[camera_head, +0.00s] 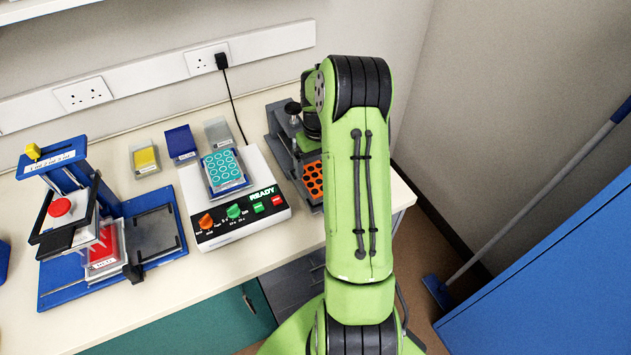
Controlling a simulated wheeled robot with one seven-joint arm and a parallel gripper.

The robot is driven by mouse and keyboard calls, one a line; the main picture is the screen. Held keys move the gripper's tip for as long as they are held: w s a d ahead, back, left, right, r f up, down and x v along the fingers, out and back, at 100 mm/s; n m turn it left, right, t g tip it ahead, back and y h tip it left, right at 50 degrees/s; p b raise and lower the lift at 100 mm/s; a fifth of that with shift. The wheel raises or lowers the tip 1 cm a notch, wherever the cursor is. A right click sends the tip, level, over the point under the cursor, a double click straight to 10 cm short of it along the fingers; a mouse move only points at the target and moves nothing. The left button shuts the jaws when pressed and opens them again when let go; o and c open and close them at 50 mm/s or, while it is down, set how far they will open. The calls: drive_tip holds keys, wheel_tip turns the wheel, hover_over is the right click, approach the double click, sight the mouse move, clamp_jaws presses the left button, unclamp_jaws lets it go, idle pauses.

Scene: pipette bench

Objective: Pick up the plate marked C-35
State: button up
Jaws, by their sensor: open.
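I cannot tell which plate is C-35, because the labels are too small to read. A teal plate with pale rings (222,168) sits on top of the white instrument and has a small label on its front edge. A red plate (103,247) with a white label sits in the blue-framed press at the left. An orange plate with dark round wells (313,181) lies in the dark grey device, close beside my arm. My green arm rises in front of the bench and bends over towards that device. My gripper's fingertips are hidden behind the arm.
The white instrument (240,226) has coloured knobs and a READY display. The blue press (110,282) stands left, the dark grey device (281,128) right. Yellow (146,158), blue (181,143) and grey (217,132) boxes stand behind. The bench front (150,302) is clear. A blue panel (560,275) stands right.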

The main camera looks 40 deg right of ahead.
sight(318, 179)
wheel_tip(318, 179, down, 6)
drive_tip(key=shift+d+f, duration=0.1)
drive_tip(key=shift+f, duration=0.05)
drive_tip(key=shift+s, duration=0.1)
drive_tip(key=shift+c, duration=0.5)
drive_tip(key=c, duration=0.7)
wheel_tip(318, 179, up, 10)
drive_tip(key=shift+r, duration=0.1)
drive_tip(key=shift+r+p, duration=0.15)
drive_tip(key=shift+p, duration=0.2)
drive_tip(key=shift+r+p, duration=1.1)
drive_tip(key=shift+r, duration=0.3)
